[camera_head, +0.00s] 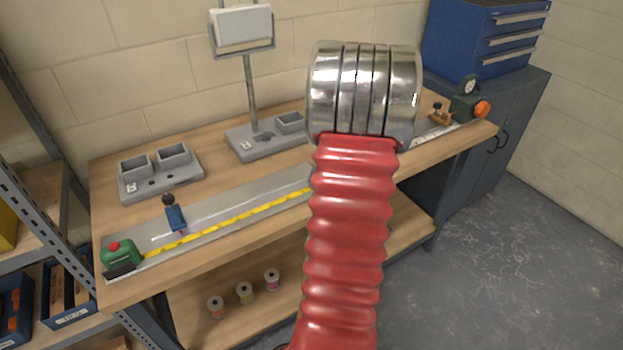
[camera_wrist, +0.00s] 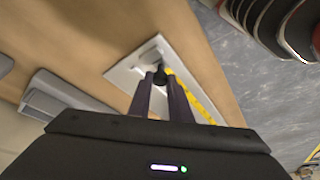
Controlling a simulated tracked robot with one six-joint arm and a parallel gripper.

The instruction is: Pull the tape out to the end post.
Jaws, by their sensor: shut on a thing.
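The green tape case (camera_head: 120,254) sits at the left end of a long grey rail (camera_head: 205,207) on the bench. The yellow tape (camera_head: 240,218) runs from it rightward along the rail until my arm hides it. In the wrist view, my gripper (camera_wrist: 160,84) is shut on a black knob (camera_wrist: 159,75) at the tape's outer end; the tape (camera_wrist: 196,96) runs off to the lower right. In the head view, my gripper is hidden behind the arm. The end post (camera_head: 467,106), dark with a dial and orange knob, stands at the rail's right end.
A blue slider with a black knob (camera_head: 176,217) stands at the rail's left part. A brass piece with a knob (camera_head: 439,117) sits near the end post. Grey trays (camera_head: 160,174) and a stand (camera_head: 265,138) are behind the rail. A blue drawer cabinet (camera_head: 480,35) is at the back right.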

